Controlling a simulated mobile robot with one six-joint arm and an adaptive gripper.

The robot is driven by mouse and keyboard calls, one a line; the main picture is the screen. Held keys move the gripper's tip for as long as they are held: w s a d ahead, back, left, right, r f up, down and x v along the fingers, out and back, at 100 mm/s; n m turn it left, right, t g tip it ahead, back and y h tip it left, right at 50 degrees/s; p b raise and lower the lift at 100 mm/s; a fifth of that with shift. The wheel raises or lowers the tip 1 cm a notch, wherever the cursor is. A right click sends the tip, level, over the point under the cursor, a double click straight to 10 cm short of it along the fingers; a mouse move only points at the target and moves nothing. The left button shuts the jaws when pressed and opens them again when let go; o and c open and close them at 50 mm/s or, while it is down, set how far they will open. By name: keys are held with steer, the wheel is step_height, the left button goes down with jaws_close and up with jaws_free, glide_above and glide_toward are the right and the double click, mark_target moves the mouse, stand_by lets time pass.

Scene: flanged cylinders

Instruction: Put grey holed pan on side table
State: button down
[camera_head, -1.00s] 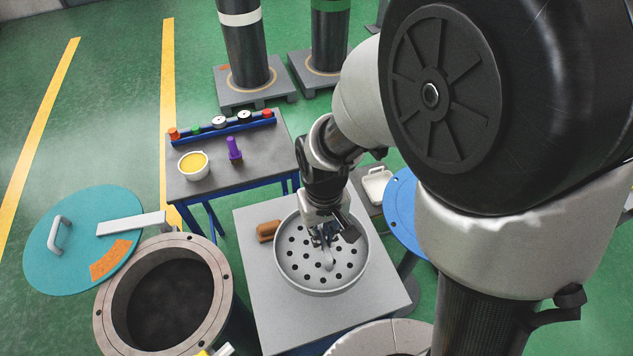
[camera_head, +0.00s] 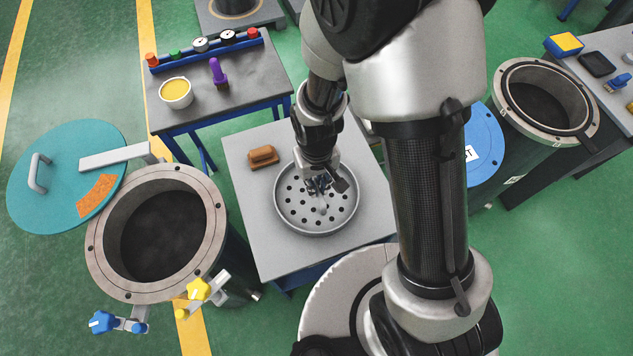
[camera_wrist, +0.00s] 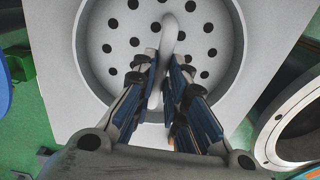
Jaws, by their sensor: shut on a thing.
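The grey holed pan (camera_head: 291,208) is round and shallow, with dark holes in its floor and a curved handle in the middle. It is over or on the light grey top of the side table (camera_head: 262,244); I cannot tell whether it touches. My gripper (camera_head: 321,186) points down into the pan and is shut on its handle. In the wrist view, my gripper (camera_wrist: 165,85) has its fingers on both sides of the pale handle (camera_wrist: 170,36), and the pan (camera_wrist: 103,50) looks level. The arm hides part of the pan's far rim.
A brown block (camera_head: 263,157) lies on the table beside the pan. An open flanged cylinder (camera_head: 104,262) with a teal lid (camera_head: 60,150) stands left. Behind is a dark-topped table (camera_head: 238,72) with a yellow-filled cup (camera_head: 176,93) and a purple brush (camera_head: 218,76). Another open cylinder (camera_head: 587,117) stands right.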

steer(key=shift+r, duration=0.1)
steer(key=c, duration=1.6)
jaws_free()
step_height(320, 180, up, 12)
steer(key=p, duration=0.5)
step_height(320, 180, up, 12)
steer(key=m+t, duration=0.1)
steer(key=t, duration=0.1)
glide_above(317, 186)
steer(key=s+d, duration=0.2)
steer(key=d, duration=0.3)
steer(key=s+d+r+m+t, duration=0.2)
steer(key=s+d+r, duration=0.4)
steer(key=s+r, duration=0.3)
steer(key=shift+r+t, duration=0.25)
steer(key=shift+t, duration=0.05)
